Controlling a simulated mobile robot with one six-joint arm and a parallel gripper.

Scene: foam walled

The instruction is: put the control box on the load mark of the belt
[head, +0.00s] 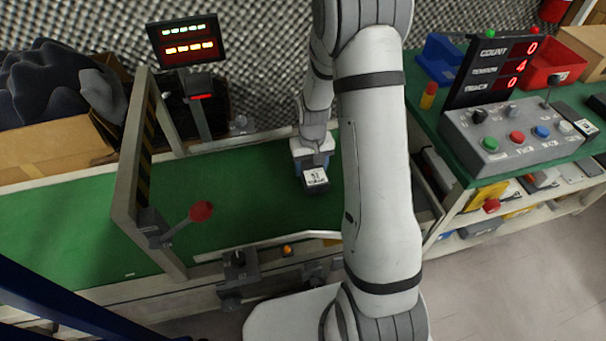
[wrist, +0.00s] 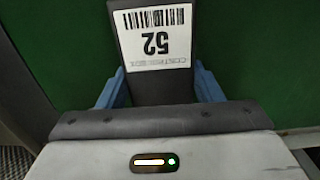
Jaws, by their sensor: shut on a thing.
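The control box is a dark box with a white label bearing a barcode and the number 52. In the head view the control box (head: 317,188) is over the right part of the green belt (head: 240,175). My gripper (head: 313,160) is shut on it, with blue fingers on both sides. In the wrist view the box (wrist: 158,85) sits between the fingers of my gripper (wrist: 160,88), label facing the camera, with green belt around it. Whether the box touches the belt or hangs just above it, I cannot tell. I see no load mark; my arm covers part of the belt.
A gate frame (head: 135,150) with a red-knobbed lever (head: 200,211) stands across the belt to the left. A display screen (head: 185,42) stands behind. At right, a bench holds a button console (head: 515,135) and a red bin (head: 553,65). Belt between gate and gripper is clear.

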